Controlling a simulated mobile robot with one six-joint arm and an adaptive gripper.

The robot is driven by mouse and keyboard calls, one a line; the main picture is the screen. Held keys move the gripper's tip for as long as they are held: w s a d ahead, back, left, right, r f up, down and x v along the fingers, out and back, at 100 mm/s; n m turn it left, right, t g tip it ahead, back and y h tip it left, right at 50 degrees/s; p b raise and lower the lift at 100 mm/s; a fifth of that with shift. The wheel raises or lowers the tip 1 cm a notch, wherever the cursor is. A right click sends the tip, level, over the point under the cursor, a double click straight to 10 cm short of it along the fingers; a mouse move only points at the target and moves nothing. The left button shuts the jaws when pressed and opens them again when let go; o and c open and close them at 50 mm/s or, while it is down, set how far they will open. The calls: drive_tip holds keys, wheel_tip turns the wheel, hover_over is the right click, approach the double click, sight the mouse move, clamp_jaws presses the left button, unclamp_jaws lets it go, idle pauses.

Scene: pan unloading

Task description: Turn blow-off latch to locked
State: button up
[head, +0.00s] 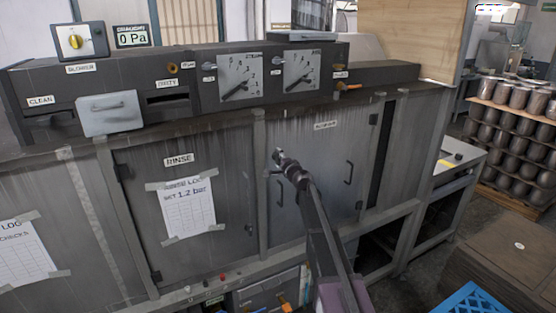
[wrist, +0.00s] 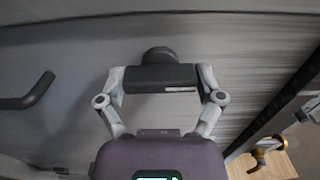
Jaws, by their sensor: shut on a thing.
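The blow-off latch is a dark bar (wrist: 150,78) on a round dark hub, on a grey panel. It lies level across the wrist view, and a small pale strip shows on its lower edge. My gripper (wrist: 161,82) is shut on it, with one pale finger at each end of the bar. In the head view my gripper (head: 290,169) is at the grey door (head: 320,150), left of its middle. There my arm end mostly hides the latch. I cannot read from these views whether the latch is locked.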

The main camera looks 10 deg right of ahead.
drive_tip(key=o, duration=0.9)
drive_tip(key=shift+c, duration=0.2)
drive_tip(key=shift+s, duration=0.1)
drive_tip(key=v, duration=1.2)
